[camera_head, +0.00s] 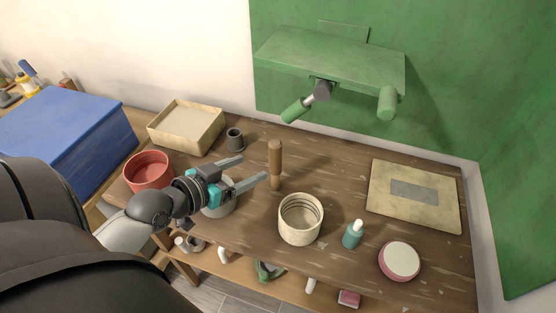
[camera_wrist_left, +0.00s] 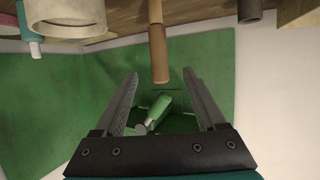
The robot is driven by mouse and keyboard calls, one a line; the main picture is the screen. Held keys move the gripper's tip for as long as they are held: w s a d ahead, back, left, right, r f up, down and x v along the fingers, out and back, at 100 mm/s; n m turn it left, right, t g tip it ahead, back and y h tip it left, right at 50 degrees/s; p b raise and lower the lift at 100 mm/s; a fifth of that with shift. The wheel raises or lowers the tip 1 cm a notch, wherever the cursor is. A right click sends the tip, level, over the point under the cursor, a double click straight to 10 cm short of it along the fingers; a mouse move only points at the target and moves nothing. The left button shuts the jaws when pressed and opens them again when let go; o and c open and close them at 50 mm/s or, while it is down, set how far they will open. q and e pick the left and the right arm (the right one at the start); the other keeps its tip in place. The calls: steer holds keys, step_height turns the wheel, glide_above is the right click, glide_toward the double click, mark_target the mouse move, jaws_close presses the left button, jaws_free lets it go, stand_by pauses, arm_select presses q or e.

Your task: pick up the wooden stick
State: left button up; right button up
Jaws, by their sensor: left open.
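The wooden stick (camera_head: 275,165) stands upright on the brown wooden table, with a lighter lower part and a darker upper part. My left gripper (camera_head: 254,170) comes in from the left with its fingers apart, pointing at the stick. The fingertips are close to the stick's left side, and nothing is held. In the left wrist view the stick (camera_wrist_left: 158,45) hangs down from the top, ahead of and roughly centred between the open fingers (camera_wrist_left: 163,78). My right gripper does not show.
A cream ribbed pot (camera_head: 300,220), teal bottle (camera_head: 352,235) and pink-white round container (camera_head: 399,261) stand to the right and front. A dark cup (camera_head: 234,139), cream tray (camera_head: 164,132), red bowl (camera_head: 149,168) and blue box (camera_head: 75,135) lie left. A green fixture (camera_head: 330,62) overhangs behind.

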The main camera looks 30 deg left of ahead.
mark_target(271, 159)
arm_select(q)
steer(key=x, duration=0.8)
steer(key=shift+w+f, duration=0.1)
steer(key=shift+w, duration=0.05)
steer(key=shift+b+x, duration=0.4)
steer(key=shift+x, duration=2.15)
steer(key=shift+d, duration=0.15)
steer(key=shift+c, duration=0.2)
jaws_close()
